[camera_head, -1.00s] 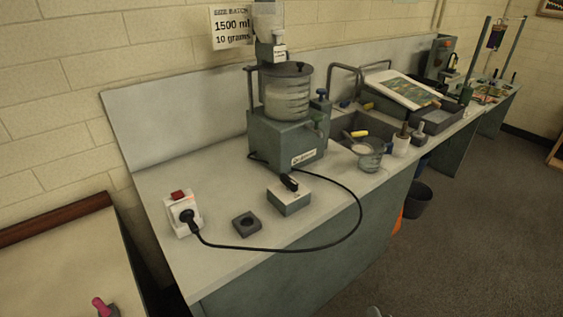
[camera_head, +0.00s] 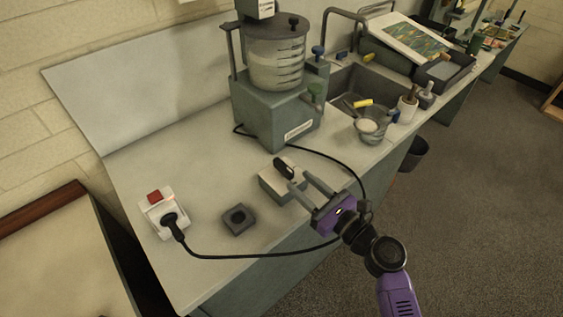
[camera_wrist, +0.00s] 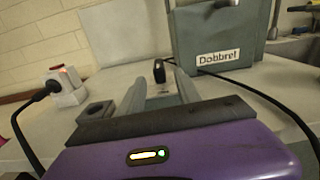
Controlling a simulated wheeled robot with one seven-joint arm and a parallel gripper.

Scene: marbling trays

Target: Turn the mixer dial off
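The mixer dial is a black knob (camera_head: 284,168) on top of a small pale grey box (camera_head: 268,188) on the bench. The mixer (camera_head: 262,118), a grey-green base with a clear vessel, stands behind it. My gripper (camera_head: 300,181) is open and empty, just to the right of the dial and pointing toward it. In the wrist view the dial (camera_wrist: 159,70) shows upright between the two spread fingers, beyond them. The fingers look apart from the knob. Part of the box is hidden behind the fingers.
A white socket (camera_head: 155,222) with a red switch (camera_head: 160,196) and a black plug sits at the left. A black cable (camera_head: 250,256) loops along the bench front under my arm. A dark square block (camera_head: 238,220) lies left of the box. A sink (camera_head: 368,85) is behind right.

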